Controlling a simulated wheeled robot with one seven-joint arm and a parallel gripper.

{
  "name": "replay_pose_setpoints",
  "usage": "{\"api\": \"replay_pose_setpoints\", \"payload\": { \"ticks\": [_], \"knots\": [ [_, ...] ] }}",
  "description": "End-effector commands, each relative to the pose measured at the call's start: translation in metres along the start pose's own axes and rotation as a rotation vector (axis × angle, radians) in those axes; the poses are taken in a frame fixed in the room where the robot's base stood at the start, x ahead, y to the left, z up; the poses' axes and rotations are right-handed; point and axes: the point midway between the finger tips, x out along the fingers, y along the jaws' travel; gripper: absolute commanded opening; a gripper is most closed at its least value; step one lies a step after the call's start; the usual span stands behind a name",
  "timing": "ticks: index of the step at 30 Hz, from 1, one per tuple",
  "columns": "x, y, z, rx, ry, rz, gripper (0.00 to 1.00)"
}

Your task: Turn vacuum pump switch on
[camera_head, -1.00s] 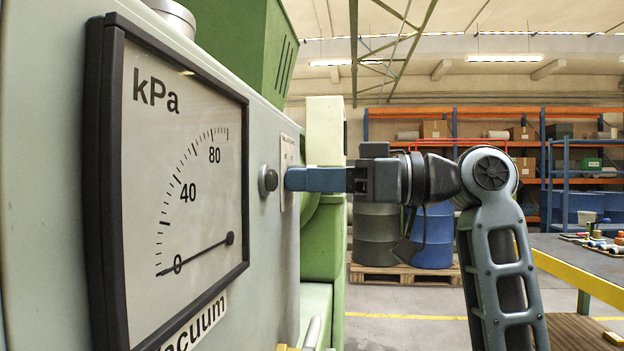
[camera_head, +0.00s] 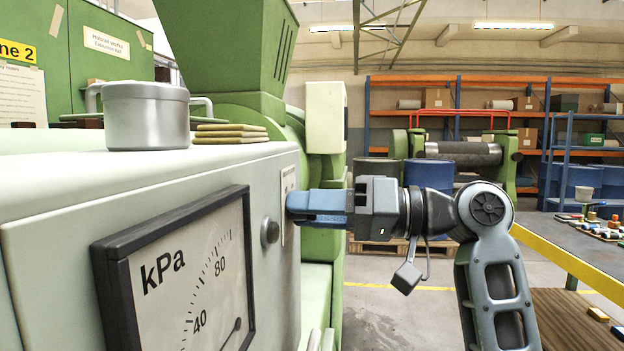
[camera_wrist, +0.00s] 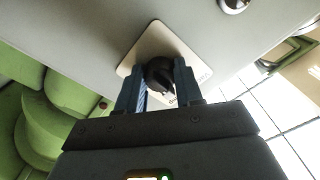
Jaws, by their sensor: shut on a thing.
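The vacuum pump switch is a black rotary knob (camera_wrist: 160,75) on a pale plate (camera_wrist: 140,52), fixed to the light grey panel. My gripper (camera_wrist: 158,85) has its two blue fingers on either side of the knob and is shut on it in the wrist view. In the head view my gripper (camera_head: 290,203) reaches from the right to the switch plate (camera_head: 287,186), and its fingers hide the knob. The kPa gauge (camera_head: 175,275) is on the same panel to the left. Its lower part is cut off by the picture edge.
A silver cylinder (camera_head: 146,118) and a stack of tan pieces (camera_head: 230,133) lie on top of the cabinet. A green machine (camera_head: 225,60) stands behind. A table (camera_head: 590,245) is at the right.

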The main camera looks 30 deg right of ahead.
Motion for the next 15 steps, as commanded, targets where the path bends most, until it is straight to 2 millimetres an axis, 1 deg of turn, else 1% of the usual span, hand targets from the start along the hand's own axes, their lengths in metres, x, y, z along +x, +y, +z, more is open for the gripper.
{"api": "replay_pose_setpoints", "payload": {
  "ticks": [1,9,15],
  "knots": [
    [-0.0003,-0.0040,-0.0055,0.048,0.000,0.001,0.05],
    [-0.0003,-0.0041,-0.0048,0.286,0.000,0.001,0.05],
    [-0.0006,-0.0030,-0.0041,0.423,0.001,0.001,0.05]
  ]
}}
